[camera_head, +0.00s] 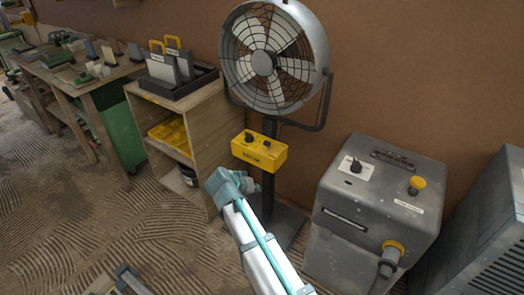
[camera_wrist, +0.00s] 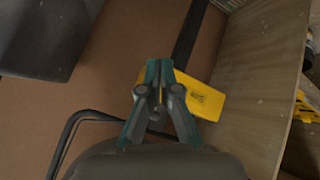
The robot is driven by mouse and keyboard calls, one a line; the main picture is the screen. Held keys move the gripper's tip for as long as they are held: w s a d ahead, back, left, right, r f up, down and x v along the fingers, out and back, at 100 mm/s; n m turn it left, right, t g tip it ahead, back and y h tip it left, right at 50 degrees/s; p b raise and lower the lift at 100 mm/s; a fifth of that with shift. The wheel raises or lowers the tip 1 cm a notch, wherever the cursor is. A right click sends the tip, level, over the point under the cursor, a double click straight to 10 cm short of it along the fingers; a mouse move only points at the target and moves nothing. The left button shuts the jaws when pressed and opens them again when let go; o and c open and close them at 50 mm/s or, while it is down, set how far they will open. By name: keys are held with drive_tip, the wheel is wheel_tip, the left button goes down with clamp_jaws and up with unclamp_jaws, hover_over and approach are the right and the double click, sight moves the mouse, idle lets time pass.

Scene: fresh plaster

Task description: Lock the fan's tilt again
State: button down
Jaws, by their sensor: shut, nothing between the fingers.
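The fan (camera_head: 275,58) stands against the brown wall, its round caged head held in a dark yoke (camera_head: 325,103) on a dark post. A yellow box (camera_head: 259,153) with two dark knobs is mounted on the post. Which part locks the tilt I cannot tell. My gripper is shut and empty. In the wrist view its fingertips (camera_wrist: 159,66) meet in front of the yellow box (camera_wrist: 207,101) and hide part of it; contact cannot be told. There the black bent yoke tube (camera_wrist: 72,128) shows at lower left. In the head view my arm's wrist hides the fingers.
A grey machine (camera_head: 375,195) with a yellow button and plug stands right of the fan. A wooden shelf (camera_head: 196,140) with a yellow bin (camera_head: 172,136) stands close on the left. A workbench (camera_head: 82,72) is farther left.

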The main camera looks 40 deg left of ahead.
sight(266, 144)
drive_tip(key=w+a+r+m+t, duration=0.2)
drive_tip(key=a+r+m+t, duration=0.2)
drive_tip(key=r, duration=0.8)
drive_tip(key=a+m, duration=0.2)
drive_tip(key=a, duration=0.1)
drive_tip(key=shift+a+y, duration=0.15)
drive_tip(key=shift+y, duration=0.25)
drive_tip(key=shift+w+r, duration=0.1)
drive_tip(key=shift+w, duration=0.1)
drive_tip(key=x, duration=1.4)
